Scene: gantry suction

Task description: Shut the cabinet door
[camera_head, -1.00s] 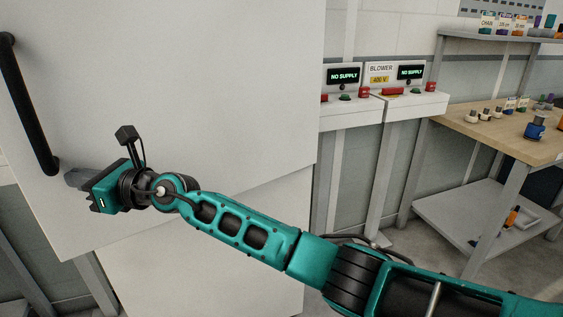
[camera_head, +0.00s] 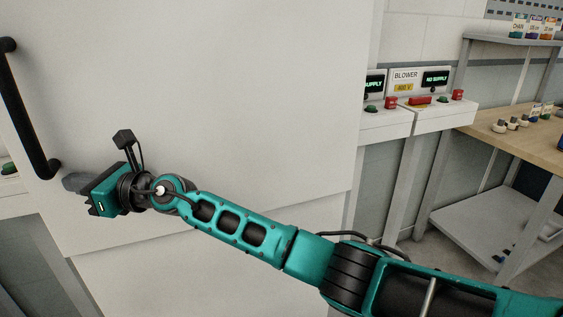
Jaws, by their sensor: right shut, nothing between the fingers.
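The cabinet door (camera_head: 230,90) is a large pale panel filling the left and middle of the head view. Its black bar handle (camera_head: 24,110) runs down near the left edge of the panel. My right gripper (camera_head: 74,182) is shut and empty, just right of and below the handle's lower end, close to the door's face. I cannot tell whether it touches the door or handle. My right arm crosses the lower part of the door from the right. How far the door stands open cannot be told. My left gripper is not in view.
Two control boxes stand to the right, one marked BLOWER (camera_head: 437,110), with lit displays and buttons. Further right is a wooden-topped workbench (camera_head: 510,142) with small parts and a lower shelf (camera_head: 490,232). Floor shows between them and at the lower right.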

